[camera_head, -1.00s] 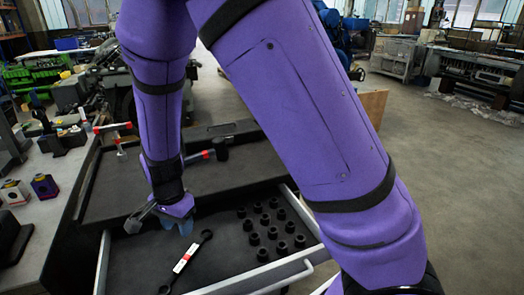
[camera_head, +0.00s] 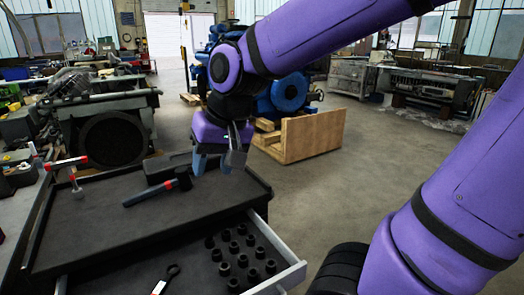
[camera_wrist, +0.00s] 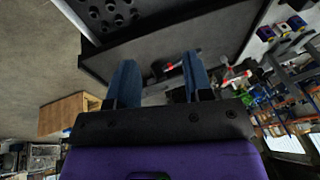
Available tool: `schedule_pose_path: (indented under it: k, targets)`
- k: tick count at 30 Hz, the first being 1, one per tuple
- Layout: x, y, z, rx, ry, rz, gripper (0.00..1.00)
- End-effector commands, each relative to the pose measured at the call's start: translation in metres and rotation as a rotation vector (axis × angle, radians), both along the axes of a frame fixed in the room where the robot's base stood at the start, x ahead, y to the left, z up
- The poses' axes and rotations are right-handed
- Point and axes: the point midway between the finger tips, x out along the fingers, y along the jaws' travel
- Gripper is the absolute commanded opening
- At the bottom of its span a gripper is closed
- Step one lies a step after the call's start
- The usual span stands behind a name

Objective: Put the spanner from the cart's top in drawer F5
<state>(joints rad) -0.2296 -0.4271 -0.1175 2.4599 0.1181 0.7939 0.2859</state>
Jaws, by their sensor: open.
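The spanner (camera_head: 166,280), dark with a red and white label, lies in the open drawer (camera_head: 285,275) of the cart, to the left of several black sockets. Its lower part is cut off by the picture's bottom edge. I cannot read a drawer number. My gripper (camera_head: 222,160) is raised above the back right edge of the cart's top (camera_head: 110,225), away from the spanner. In the wrist view my gripper (camera_wrist: 160,78) has its two blue fingers apart with nothing held between them. The spanner is not visible in the wrist view.
A hammer (camera_head: 158,190) and a black case (camera_head: 167,167) lie on the cart's top, near my gripper. A red-handled tool (camera_head: 72,172) is at the left. Sockets (camera_head: 241,258) fill the drawer's right part. A wooden crate (camera_head: 312,135) stands behind; floor at right is clear.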

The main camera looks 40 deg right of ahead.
Motion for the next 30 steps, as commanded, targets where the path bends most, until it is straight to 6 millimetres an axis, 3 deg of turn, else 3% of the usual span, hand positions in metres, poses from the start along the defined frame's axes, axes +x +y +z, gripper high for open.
schedule_pose_path:
  k: [6, 12, 30]
  targets:
    - [-0.052, -0.029, 0.029, -0.13, -0.124, 0.111, 0.46]
    - [-0.08, -0.04, 0.038, -0.226, -0.175, 0.169, 0.46]
    - [-0.086, -0.043, 0.039, -0.251, -0.182, 0.184, 0.46]
